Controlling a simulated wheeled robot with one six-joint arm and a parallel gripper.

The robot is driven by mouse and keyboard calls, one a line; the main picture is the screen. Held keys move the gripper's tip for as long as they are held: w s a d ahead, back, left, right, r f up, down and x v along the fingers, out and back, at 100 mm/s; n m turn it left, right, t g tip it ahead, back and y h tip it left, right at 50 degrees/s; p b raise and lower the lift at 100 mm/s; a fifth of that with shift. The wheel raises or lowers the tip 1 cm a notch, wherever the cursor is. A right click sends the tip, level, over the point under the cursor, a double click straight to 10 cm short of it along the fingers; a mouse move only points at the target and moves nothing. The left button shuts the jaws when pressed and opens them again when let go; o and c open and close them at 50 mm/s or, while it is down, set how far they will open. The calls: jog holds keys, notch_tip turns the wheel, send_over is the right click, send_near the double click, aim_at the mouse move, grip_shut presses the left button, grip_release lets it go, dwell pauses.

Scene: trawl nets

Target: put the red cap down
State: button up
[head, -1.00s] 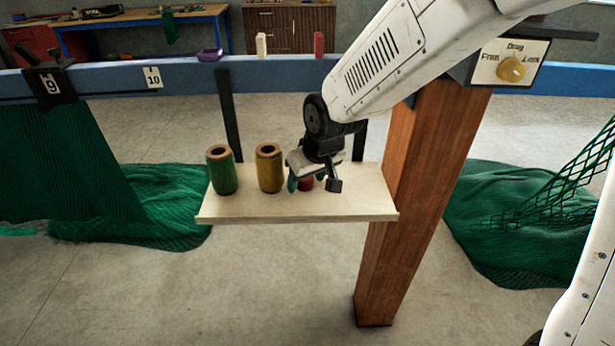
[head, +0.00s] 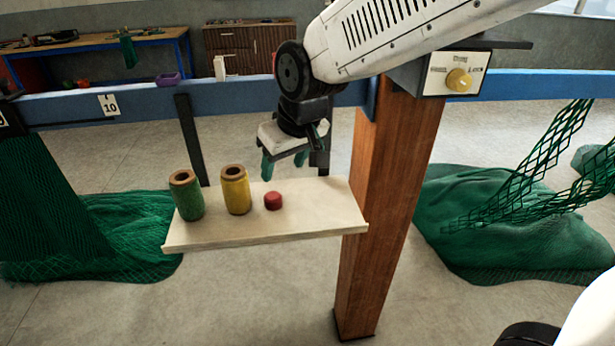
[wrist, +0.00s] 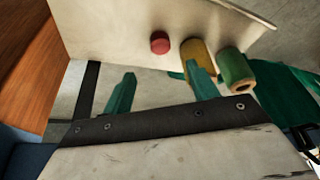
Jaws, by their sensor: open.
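The red cap (head: 273,201) sits on the light wooden shelf (head: 300,222), to the right of the yellow spool. It also shows in the wrist view (wrist: 160,42), beyond my fingertips. My gripper (head: 285,165) is open and empty, with green fingers pointing down, above the back of the shelf. In the wrist view my two green fingers (wrist: 160,85) are spread apart, with nothing between them. The gripper and the cap are clearly apart.
A green spool (head: 187,196) and a yellow spool (head: 235,190) stand upright on the shelf's left half. A brown wooden post (head: 385,190) rises at the shelf's right end. A blue beam (head: 230,94) runs behind. Green nets (head: 500,225) lie on the floor.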

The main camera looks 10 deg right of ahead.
jog(key=s+d+r+m+g+h, duration=0.2)
jog(key=s+d+m, duration=0.3)
jog(key=s+d, duration=1.6)
jog(key=s, duration=0.2)
jog(key=shift+s+r+m+g, duration=0.15)
jog(key=shift+s+m+g, duration=0.15)
jog(key=shift+s+g, duration=0.1)
